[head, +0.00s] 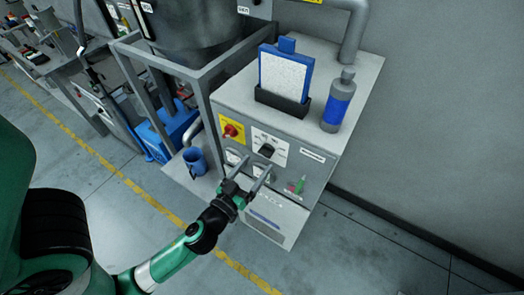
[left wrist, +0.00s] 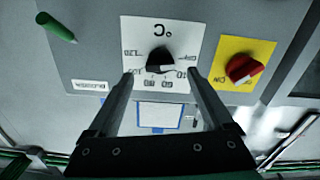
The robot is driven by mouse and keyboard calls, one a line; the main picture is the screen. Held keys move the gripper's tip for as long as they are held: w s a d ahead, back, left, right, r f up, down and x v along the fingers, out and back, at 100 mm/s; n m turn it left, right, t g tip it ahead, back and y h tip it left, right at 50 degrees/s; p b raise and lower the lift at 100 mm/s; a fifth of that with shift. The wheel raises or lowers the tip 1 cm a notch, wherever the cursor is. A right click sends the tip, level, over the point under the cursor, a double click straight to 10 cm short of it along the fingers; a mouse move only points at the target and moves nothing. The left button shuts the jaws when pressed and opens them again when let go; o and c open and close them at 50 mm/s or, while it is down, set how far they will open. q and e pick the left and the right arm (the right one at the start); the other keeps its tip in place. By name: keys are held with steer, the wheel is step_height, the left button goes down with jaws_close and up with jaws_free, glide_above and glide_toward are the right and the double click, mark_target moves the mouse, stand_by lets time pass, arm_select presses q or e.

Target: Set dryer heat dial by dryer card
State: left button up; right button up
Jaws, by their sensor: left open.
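The black heat dial (head: 267,151) sits on a white scale plate on the dryer's front panel. In the left wrist view the dial (left wrist: 159,60) appears upside down with its °C scale; its pale mark seems to point toward the low-number side, near 40, but I cannot be sure. My left gripper (head: 253,168) is open and empty in front of the panel. In the left wrist view its fingertips (left wrist: 160,75) are spread to either side of the dial, apparently not touching it. The dryer card (head: 284,77), white on blue, stands in a black holder on top; its text is unreadable.
A red knob on a yellow plate (head: 232,131) is beside the dial. A green handle (head: 300,184) sticks out on the panel's other side. A grey bottle with a blue label (head: 339,100) stands on top. A blue cup (head: 195,160) is at left.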

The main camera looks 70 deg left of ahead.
mark_target(263, 155)
arm_select(q)
steer(key=x, duration=0.3)
steer(key=shift+a+r+p, duration=0.1)
steer(key=shift+r+p, duration=0.1)
steer(key=shift+p, duration=0.2)
steer(key=shift+w+a+f, duration=0.2)
steer(key=shift+w+a, duration=0.1)
steer(key=shift+w, duration=0.15)
jaws_close()
arm_select(e)
steer(key=shift+r, duration=0.9)
